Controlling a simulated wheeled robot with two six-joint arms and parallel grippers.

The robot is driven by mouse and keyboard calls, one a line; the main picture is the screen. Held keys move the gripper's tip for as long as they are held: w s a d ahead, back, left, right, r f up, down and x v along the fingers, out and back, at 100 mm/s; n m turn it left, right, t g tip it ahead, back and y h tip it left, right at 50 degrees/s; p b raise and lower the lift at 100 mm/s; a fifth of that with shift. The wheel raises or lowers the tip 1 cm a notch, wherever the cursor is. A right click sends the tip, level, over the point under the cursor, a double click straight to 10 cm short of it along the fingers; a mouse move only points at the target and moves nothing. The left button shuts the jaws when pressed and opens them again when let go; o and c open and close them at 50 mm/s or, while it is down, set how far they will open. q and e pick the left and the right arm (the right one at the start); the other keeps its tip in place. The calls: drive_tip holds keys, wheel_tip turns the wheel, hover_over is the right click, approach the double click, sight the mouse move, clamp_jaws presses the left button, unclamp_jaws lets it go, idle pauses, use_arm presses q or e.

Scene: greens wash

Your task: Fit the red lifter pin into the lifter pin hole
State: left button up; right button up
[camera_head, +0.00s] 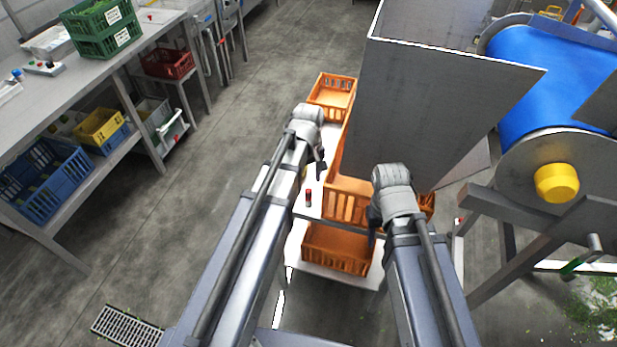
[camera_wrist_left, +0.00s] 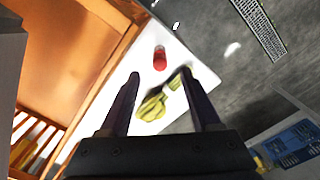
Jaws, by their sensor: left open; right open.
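A small red pin (camera_head: 308,197) with a dark lower part stands on the white surface of a cart (camera_head: 312,213), near its left edge. In the left wrist view the red pin (camera_wrist_left: 160,58) shows just beyond and between my fingertips, not touched by them. My left gripper (camera_head: 320,167) is open and empty, above the cart behind the pin; its fingers also show in the left wrist view (camera_wrist_left: 160,73). My right gripper (camera_head: 373,226) is open, beside the orange crates to the right. I cannot make out the lifter pin hole.
Orange crates (camera_head: 349,206) stand on the cart, with another crate (camera_head: 336,262) lower down. A yellow-green item (camera_wrist_left: 153,104) lies near the pin. A big grey metal hopper (camera_head: 440,100) and blue belt (camera_head: 555,75) stand right. A workbench (camera_head: 100,75) stands left; open floor lies between.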

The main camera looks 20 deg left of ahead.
sight(308, 190)
use_arm(q)
wheel_tip(308, 190, down, 7)
drive_tip(key=b, duration=0.6)
drive_tip(key=shift+f+b, duration=0.1)
drive_tip(key=shift+b, duration=0.2)
clamp_jaws()
drive_tip(key=shift+r, duration=0.3)
drive_tip(key=shift+r+p, duration=2.75)
drive_tip(key=shift+p, duration=0.25)
drive_tip(key=shift+r, duration=0.25)
wheel_tip(308, 190, up, 8)
drive_tip(key=p, duration=0.8)
drive_tip(key=shift+p, duration=0.3)
